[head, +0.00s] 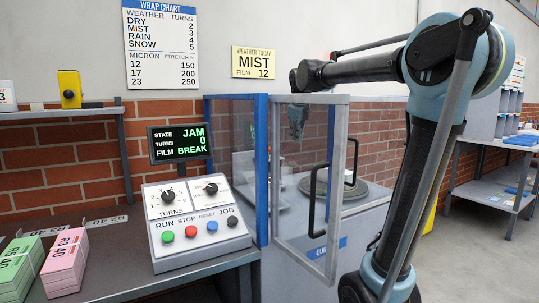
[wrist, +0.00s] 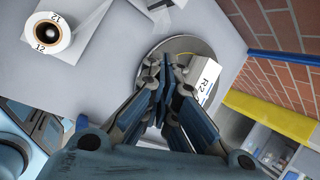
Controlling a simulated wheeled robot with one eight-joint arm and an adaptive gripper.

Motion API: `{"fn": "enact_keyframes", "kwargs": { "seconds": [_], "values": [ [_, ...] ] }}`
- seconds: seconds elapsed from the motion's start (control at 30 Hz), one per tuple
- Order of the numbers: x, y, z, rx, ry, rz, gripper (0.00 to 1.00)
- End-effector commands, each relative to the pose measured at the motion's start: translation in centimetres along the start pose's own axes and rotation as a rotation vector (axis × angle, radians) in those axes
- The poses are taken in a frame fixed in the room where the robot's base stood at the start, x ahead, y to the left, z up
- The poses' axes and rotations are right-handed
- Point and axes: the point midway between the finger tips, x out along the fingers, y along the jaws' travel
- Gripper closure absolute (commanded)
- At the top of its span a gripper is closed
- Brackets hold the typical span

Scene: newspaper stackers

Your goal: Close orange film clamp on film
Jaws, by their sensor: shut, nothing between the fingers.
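My gripper (wrist: 164,82) is shut and empty over the round turntable (wrist: 204,46) in the wrist view. In the head view my gripper (head: 298,118) hangs behind the clear door, above the turntable (head: 326,183). A small orange-yellow piece (wrist: 187,87) shows just right of my fingers; it may be the film clamp, but most of it is hidden and its state is unclear. A white film roll (wrist: 49,35) marked 12 stands at upper left, with a pale film strip (wrist: 95,18) near it. A pale bundle (wrist: 206,80) marked R2 lies on the turntable.
The clear door (head: 311,190) with its black handle stands open. The control panel (head: 195,218) has knobs and buttons. The display (head: 180,143) reads JAM, turns 0, film BREAK. Pink (head: 65,264) and green (head: 20,268) stacks lie on the left bench. A blue-framed panel (head: 236,150) flanks the machine.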

Motion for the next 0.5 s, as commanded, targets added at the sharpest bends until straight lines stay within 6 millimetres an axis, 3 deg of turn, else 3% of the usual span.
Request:
{"fn": "enact_keyframes", "kwargs": {
  "seconds": [0.1, 0.2, 0.5],
  "values": [
    [0.0, 2.2, 0.0, 0.034, -0.031, 0.034, 1.0],
    [0.0, 2.9, 0.1, 0.05, -0.042, 0.048, 1.0],
    [0.0, 3.0, 0.0, 0.052, -0.044, 0.05, 1.0]
  ]
}}
